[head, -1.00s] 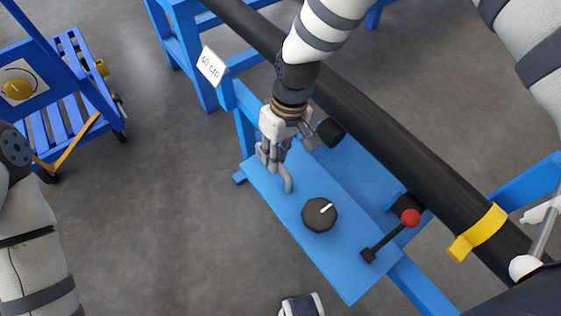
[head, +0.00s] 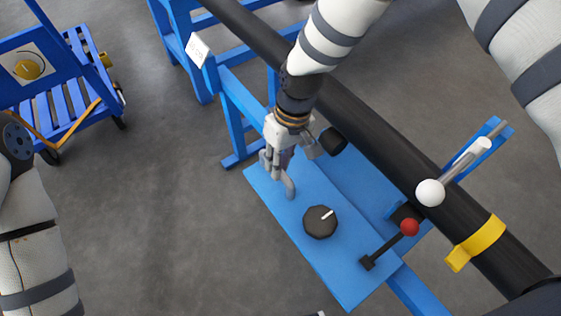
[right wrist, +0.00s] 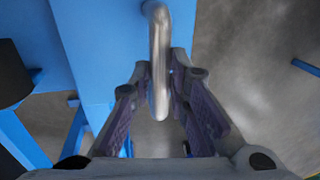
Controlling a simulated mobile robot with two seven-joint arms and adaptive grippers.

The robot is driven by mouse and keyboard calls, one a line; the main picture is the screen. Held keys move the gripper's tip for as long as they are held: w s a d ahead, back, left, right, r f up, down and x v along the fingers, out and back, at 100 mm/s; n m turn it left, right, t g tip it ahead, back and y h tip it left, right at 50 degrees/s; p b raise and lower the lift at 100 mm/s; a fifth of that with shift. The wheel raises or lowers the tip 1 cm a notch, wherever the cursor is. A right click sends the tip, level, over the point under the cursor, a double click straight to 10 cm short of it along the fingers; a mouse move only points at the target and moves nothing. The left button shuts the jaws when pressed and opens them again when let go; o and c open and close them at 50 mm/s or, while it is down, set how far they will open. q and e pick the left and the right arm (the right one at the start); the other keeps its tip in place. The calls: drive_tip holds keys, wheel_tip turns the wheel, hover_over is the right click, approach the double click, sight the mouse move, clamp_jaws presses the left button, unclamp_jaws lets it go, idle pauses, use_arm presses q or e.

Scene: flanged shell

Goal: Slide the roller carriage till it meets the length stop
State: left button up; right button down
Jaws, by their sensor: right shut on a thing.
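The roller carriage is a blue plate (head: 345,281) with a dark round knob (head: 320,222) and a red-balled lever (head: 409,228), beside a long dark pipe (head: 372,122). My right gripper (head: 277,184) is shut on the grey metal handle (head: 290,188) at the plate's far end. In the right wrist view the handle (right wrist: 160,60) stands between the fingers (right wrist: 162,105). A white ball on a rod (head: 430,192) shows by the pipe at right; I cannot tell whether it is the length stop. My left gripper is out of view.
A yellow band (head: 477,243) sits round the pipe at lower right. A white label (head: 199,50) is on the blue frame (head: 228,95). A blue slatted cart (head: 62,100) stands at far left, with clear grey floor between.

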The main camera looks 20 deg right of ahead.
drive_tip(key=c, duration=1.5)
unclamp_jaws()
drive_tip(key=shift+c, duration=0.2)
wheel_tip(320, 180, up, 12)
drive_tip(key=d, duration=0.2)
drive_tip(key=shift+w+d, duration=0.15)
drive_tip(key=shift+w, duration=0.15)
drive_tip(key=shift+f, duration=0.15)
